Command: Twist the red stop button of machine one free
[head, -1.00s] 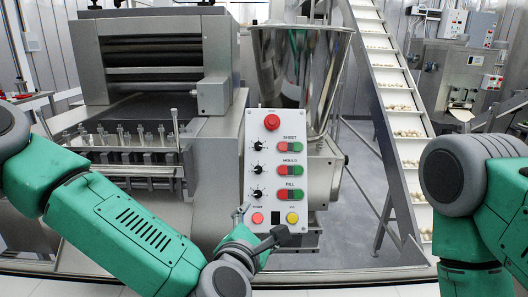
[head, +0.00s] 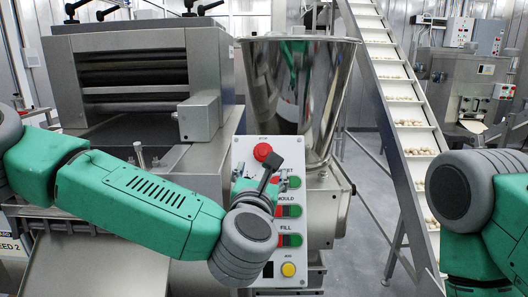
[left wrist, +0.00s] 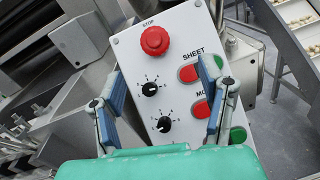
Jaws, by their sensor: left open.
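The red stop button (head: 262,151) is a round mushroom knob at the top of the white control panel (head: 244,148). In the left wrist view the button (left wrist: 154,41) stands under the word STOP, on the tilted-looking panel (left wrist: 125,48). My left gripper (head: 256,172) is in front of the panel, just below the button in the head view. In the left wrist view its two blue-padded fingers (left wrist: 165,85) are spread wide and empty, with the button beyond their tips. My left wrist hides part of the panel's lower left. My right gripper is out of view.
Black dials (left wrist: 149,89) and red-green SHEET switches (left wrist: 189,73) sit below the button. A grey machine housing (head: 140,65) stands left of the panel, and a steel hopper (head: 300,90) rises behind it. An inclined conveyor (head: 400,115) is at the right.

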